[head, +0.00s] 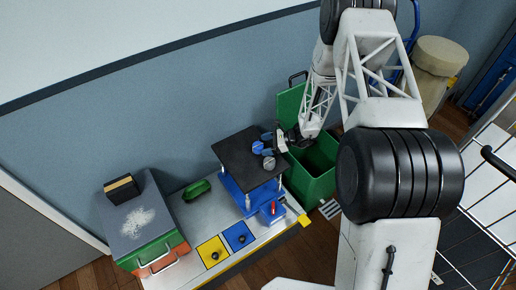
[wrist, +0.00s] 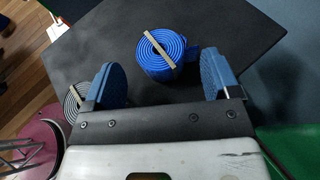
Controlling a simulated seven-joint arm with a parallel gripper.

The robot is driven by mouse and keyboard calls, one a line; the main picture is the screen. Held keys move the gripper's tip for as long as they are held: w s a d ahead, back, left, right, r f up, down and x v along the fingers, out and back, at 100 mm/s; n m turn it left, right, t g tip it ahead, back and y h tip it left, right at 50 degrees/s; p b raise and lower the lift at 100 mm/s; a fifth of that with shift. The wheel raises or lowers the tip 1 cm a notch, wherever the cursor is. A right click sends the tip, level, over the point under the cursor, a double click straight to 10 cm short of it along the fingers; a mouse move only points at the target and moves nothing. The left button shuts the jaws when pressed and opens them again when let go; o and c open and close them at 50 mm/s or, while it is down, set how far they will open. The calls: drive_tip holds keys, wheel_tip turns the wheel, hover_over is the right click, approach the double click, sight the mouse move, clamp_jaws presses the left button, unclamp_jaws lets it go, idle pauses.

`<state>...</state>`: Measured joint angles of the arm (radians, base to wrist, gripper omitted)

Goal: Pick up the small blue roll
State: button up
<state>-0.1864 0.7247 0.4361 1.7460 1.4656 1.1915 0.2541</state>
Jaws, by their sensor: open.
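The small blue roll (wrist: 162,56) is a coiled blue strap with a pale band across it. It lies on a dark platform (wrist: 215,25). In the wrist view it is ahead of my gripper (wrist: 163,80), roughly midway between the two blue-padded fingers, which stand apart with nothing held. Its near edge comes close to the line between the fingertips; I cannot tell the height gap. In the head view the blue roll (head: 257,147) is on the platform top (head: 240,162), just left of my gripper (head: 281,141).
A grey roll (wrist: 74,102) with a band lies left of the left finger; it also shows in the head view (head: 269,163). A green bin (head: 312,180) stands right of the platform. Left on the bench are a green dish (head: 196,188) and an orange-green box (head: 158,252).

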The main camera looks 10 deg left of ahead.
sight(260, 145)
drive_tip(key=shift+x, duration=1.9)
drive_tip(key=shift+r, duration=0.15)
drive_tip(key=c, duration=1)
drive_tip(key=shift+r, duration=1.9)
drive_tip(key=s+d, duration=0.2)
drive_tip(key=s, duration=0.2)
drive_tip(key=s+d, duration=0.2)
drive_tip(key=s, duration=0.3)
drive_tip(key=s+d+r, duration=0.1)
drive_tip(key=s+d, duration=0.1)
drive_tip(key=s, duration=0.3)
drive_tip(key=shift+s+d+r, duration=0.1)
drive_tip(key=shift+s+d, duration=0.15)
drive_tip(key=shift+d, duration=0.1)
